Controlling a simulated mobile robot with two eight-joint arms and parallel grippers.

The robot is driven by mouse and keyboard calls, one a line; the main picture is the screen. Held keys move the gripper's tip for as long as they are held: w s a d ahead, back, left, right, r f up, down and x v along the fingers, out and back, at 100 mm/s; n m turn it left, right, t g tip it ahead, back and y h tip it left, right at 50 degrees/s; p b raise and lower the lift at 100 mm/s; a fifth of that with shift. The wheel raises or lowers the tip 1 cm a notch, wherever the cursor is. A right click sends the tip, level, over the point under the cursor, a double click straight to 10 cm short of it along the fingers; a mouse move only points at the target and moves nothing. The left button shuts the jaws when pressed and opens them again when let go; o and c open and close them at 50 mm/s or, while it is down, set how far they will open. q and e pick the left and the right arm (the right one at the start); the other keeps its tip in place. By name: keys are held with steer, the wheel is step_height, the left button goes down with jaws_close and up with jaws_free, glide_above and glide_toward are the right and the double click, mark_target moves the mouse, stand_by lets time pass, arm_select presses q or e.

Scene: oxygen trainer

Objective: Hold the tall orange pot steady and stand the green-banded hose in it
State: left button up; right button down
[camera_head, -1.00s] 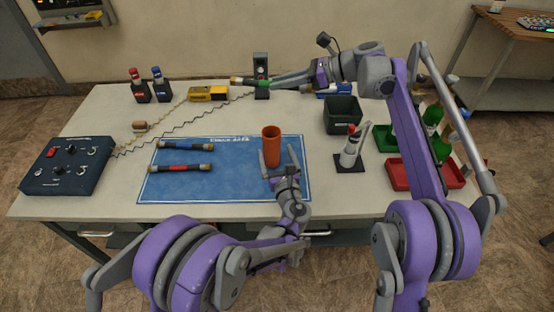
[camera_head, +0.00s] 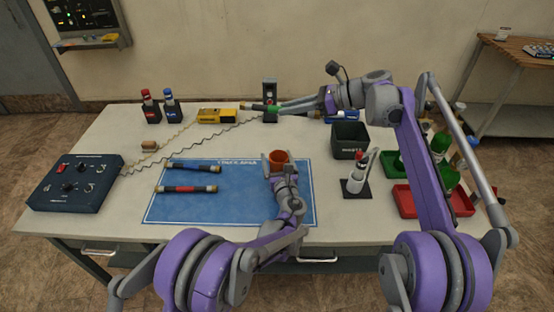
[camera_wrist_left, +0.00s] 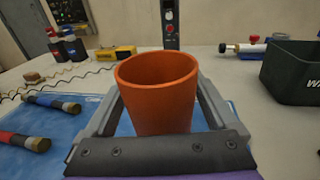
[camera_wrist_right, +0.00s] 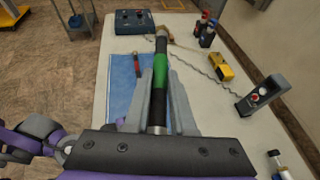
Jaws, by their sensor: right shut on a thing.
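The tall orange pot (camera_head: 279,157) stands upright at the far edge of the blue mat. My left gripper (camera_head: 279,168) is open low around it; in the left wrist view one finger is on each side of the pot (camera_wrist_left: 157,95), and its rim and empty-looking mouth show above them. The pot's lower part is hidden. My right gripper (camera_head: 282,107) is shut on the green-banded hose (camera_head: 256,106) and holds it roughly level above the back of the table, beyond the pot. In the right wrist view the green band (camera_wrist_right: 160,72) shows between the fingers.
A blue-banded hose (camera_head: 192,166) and a red-banded hose (camera_head: 187,189) lie on the blue mat (camera_head: 235,208). A grey stand (camera_head: 270,88) is behind the held hose. A black bin (camera_head: 350,140) and a bottle holder (camera_head: 357,186) stand right of the pot.

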arm_select(q)
steer(key=c, duration=1.1)
arm_select(e)
step_height(320, 180, down, 13)
stand_by(0.8)
steer(key=c, duration=0.7)
jaws_free()
steer(key=v, duration=1.2)
